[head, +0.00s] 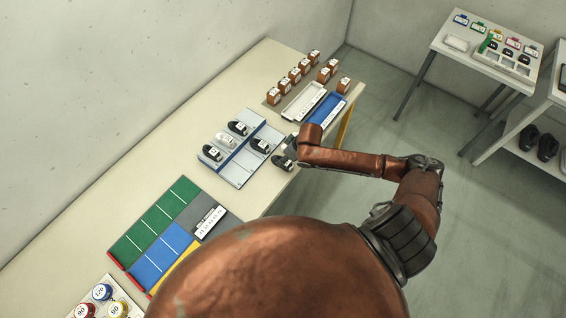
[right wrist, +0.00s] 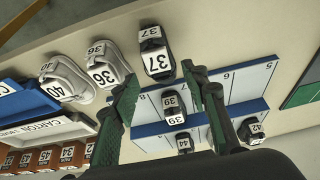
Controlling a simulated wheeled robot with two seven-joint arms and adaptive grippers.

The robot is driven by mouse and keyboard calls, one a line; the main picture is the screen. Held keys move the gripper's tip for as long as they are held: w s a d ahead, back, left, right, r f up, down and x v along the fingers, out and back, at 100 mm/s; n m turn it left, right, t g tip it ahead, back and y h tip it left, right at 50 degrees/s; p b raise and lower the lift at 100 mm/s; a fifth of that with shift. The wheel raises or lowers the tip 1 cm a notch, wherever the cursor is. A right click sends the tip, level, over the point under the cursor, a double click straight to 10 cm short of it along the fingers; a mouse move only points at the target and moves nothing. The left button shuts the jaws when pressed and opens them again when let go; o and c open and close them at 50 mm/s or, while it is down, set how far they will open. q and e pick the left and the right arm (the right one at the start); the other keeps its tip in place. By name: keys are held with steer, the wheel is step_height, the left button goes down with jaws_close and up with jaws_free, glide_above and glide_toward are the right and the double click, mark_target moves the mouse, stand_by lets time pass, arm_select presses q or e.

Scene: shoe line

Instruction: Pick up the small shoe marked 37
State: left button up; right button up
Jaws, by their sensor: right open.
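The small shoe marked 37 (right wrist: 155,60) is black with white number labels. In the right wrist view it lies on the table just beyond and between my right gripper's fingertips (right wrist: 164,78). The two green-black fingers are spread apart with nothing held between them. In the head view a dark shoe (head: 281,162) shows beside my right gripper (head: 291,151), at the table's near edge; its label is not readable there. My left gripper is not in view.
Grey-white shoes marked 36 (right wrist: 107,68) and 40 (right wrist: 64,78) lie left of it in the wrist view. A numbered rack (head: 238,172) holds several shoes, one marked 39 (right wrist: 174,108). A blue carton tray (head: 327,110) and brown boxes stand farther along the table.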

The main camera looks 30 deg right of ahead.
steer(key=x, duration=0.4)
steer(key=shift+w+a+f, duration=0.15)
steer(key=shift+w, duration=0.1)
steer(key=c, duration=0.9)
steer(key=shift+c, duration=0.2)
